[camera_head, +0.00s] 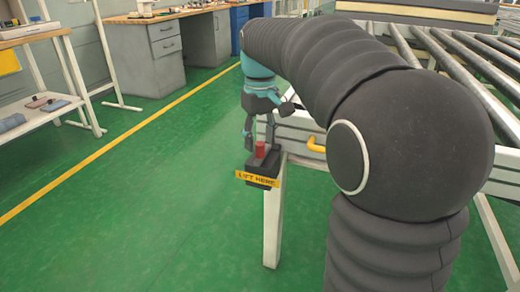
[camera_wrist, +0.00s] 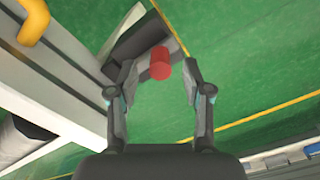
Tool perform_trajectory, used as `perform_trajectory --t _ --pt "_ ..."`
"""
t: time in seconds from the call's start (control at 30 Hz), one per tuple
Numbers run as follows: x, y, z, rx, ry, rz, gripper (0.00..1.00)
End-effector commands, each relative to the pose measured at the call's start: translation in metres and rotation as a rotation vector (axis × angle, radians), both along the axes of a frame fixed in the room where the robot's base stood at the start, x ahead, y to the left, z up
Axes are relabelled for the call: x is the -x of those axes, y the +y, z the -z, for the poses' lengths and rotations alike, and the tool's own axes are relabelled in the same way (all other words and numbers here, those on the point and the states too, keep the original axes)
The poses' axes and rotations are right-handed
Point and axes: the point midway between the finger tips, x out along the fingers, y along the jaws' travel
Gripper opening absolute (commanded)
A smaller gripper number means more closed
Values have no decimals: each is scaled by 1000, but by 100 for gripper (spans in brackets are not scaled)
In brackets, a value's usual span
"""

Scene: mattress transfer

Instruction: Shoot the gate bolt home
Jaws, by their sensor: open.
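A red knob (camera_head: 261,149) stands up from a dark block (camera_head: 262,165) at the corner of the white conveyor frame; I take this to be the bolt. A yellow label reading "LIFT HERE" (camera_head: 257,179) is on the block's front. My gripper (camera_head: 260,133) is open, pointing down just above the knob. In the wrist view the red knob (camera_wrist: 160,63) shows between the two spread fingertips of my gripper (camera_wrist: 160,72), with a gap on the right side. The dark block (camera_wrist: 138,38) lies behind it. How far the bolt is slid is not clear.
A yellow handle (camera_head: 316,144) sits on the white frame (camera_head: 302,130), right of the block. Metal rollers (camera_head: 455,60) and a mattress (camera_head: 420,12) lie behind my arm. A white shelf rack (camera_head: 40,108) and workbenches (camera_head: 150,45) stand left. Green floor between is clear.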

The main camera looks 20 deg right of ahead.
Motion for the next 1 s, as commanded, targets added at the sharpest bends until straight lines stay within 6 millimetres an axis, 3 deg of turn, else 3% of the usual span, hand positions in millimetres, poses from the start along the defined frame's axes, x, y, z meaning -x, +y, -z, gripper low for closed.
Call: perform_trajectory --t 0.2,0.57,0.77,1.0 --pt "0 0 22 0 1 0 50" --pt "0 0 26 0 -1 0 50" --pt "0 0 26 0 0 0 2" --pt "0 0 25 0 0 -1 0"
